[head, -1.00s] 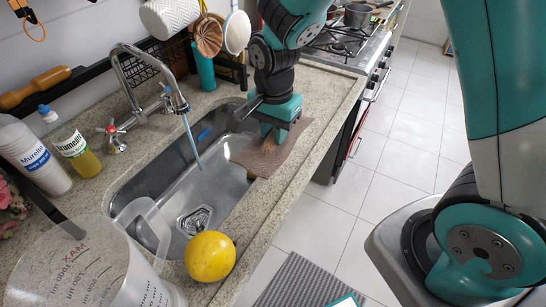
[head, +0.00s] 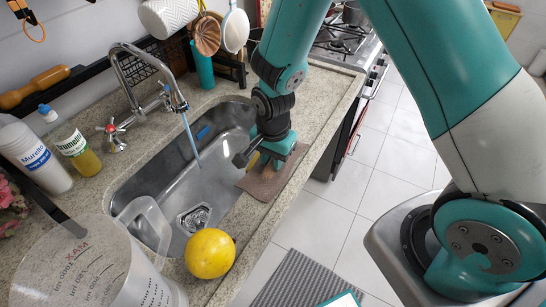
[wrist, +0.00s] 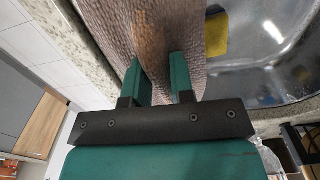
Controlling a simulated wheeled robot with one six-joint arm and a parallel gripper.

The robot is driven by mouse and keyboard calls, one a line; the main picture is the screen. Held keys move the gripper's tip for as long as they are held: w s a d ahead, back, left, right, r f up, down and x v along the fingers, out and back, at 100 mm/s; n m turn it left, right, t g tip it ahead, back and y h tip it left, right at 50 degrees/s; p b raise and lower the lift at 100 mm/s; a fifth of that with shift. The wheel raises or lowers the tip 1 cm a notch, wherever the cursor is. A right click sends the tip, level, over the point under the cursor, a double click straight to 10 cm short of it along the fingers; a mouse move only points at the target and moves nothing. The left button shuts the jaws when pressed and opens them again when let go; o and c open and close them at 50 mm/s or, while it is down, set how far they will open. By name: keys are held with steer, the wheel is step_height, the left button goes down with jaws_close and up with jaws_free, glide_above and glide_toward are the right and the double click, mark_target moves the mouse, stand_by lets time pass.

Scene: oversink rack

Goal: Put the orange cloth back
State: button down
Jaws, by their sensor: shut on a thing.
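My gripper (head: 270,160) is at the sink's front edge, shut on a brown cloth (head: 265,185). In the wrist view, my gripper's green fingers (wrist: 162,75) press on either side of a tan-brown ridge of the cloth (wrist: 110,22). The cloth lies over the sink rim, partly on the counter and partly over the basin. It looks brown rather than clearly orange. My gripper hides part of it in the head view.
The steel sink (head: 183,183) has a tall faucet (head: 115,65) behind it. A yellow ball (head: 210,254) and a clear measuring jug (head: 80,270) stand at the near end. A yellow piece (wrist: 217,35) shows beside the cloth. The right front counter is clear.

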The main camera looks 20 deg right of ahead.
steer(key=c, duration=1)
jaws_free()
step_height(320, 180, up, 12)
steer(key=b, duration=0.1)
steer(key=s+a+r+n+y, duration=0.1)
steer(key=s+r+n, duration=0.3)
steer(key=s+n, duration=0.2)
steer(key=s+a+r+n+y, duration=0.1)
steer(key=s+a+r+n, duration=0.1)
steer(key=s+r+n, duration=0.2)
steer(key=s+a+r+n+y, duration=0.1)
steer(key=s+r+n, duration=0.3)
steer(key=s+n, duration=0.4)
steer(key=shift+s+a+r+y, duration=0.15)
steer(key=shift+r+y, duration=0.15)
steer(key=shift+y, duration=0.3)
